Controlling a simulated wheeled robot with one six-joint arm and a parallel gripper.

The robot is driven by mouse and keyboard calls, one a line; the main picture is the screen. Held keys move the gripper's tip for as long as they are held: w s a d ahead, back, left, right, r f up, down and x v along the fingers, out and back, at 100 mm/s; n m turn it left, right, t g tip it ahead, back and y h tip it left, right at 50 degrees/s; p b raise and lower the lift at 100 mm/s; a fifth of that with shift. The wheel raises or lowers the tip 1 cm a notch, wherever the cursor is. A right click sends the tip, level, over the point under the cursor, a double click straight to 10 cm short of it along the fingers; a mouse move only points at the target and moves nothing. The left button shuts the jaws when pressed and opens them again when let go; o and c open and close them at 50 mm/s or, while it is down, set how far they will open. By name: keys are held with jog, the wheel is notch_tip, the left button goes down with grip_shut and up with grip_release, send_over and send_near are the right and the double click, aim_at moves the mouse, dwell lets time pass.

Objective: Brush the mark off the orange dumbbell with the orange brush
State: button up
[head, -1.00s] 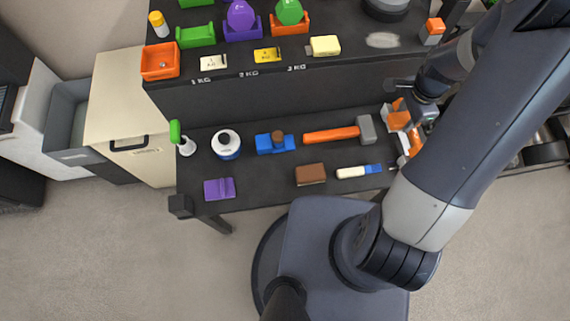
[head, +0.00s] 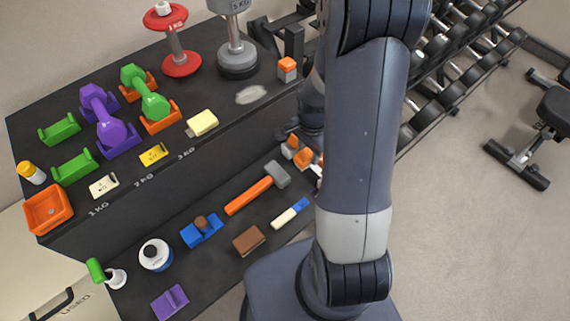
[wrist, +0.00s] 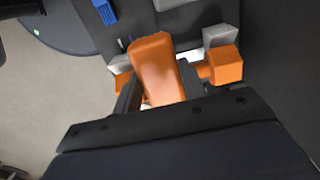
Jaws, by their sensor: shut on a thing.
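My gripper (wrist: 160,88) is shut on a tapered orange piece that looks like the handle of the orange brush (wrist: 155,62). The wrist view shows the dark jaws on either side of it. Just beyond, the orange dumbbell (wrist: 226,65) appears to lie across behind the brush, one orange end to the right and a bit of orange to the left, with pale grey blocks beside them. A white patch shows beneath the brush; I cannot tell whether it is bristles or the mark. In the head view, orange parts (head: 303,158) show at the lower shelf's right end, partly hidden by my arm.
On the lower shelf are an orange-handled hammer (head: 250,195), a blue-tipped tool (head: 290,213), a brown block (head: 248,240) and a blue plane-like tool (head: 201,231). The upper shelf holds purple (head: 108,125) and green dumbbells and an orange-topped block (head: 287,68). Dumbbell racks stand right.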

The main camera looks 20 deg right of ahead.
jog(key=shift+f+b, duration=0.55)
jog(key=shift+f, duration=0.1)
jog(key=shift+r, duration=0.1)
jog(key=shift+w+a, duration=0.25)
jog(key=shift+w, duration=0.4)
jog(key=shift+w+a, duration=0.2)
jog(key=shift+w, duration=0.4)
jog(key=shift+s+d, duration=0.25)
jog(key=shift+s, duration=0.4)
jog(key=shift+s+d, duration=0.2)
jog(key=shift+s, duration=0.45)
jog(key=w, duration=0.1)
jog(key=w+a, duration=0.1)
jog(key=shift+w, duration=0.3)
jog(key=shift+s+d, duration=0.1)
jog(key=shift+s, duration=0.05)
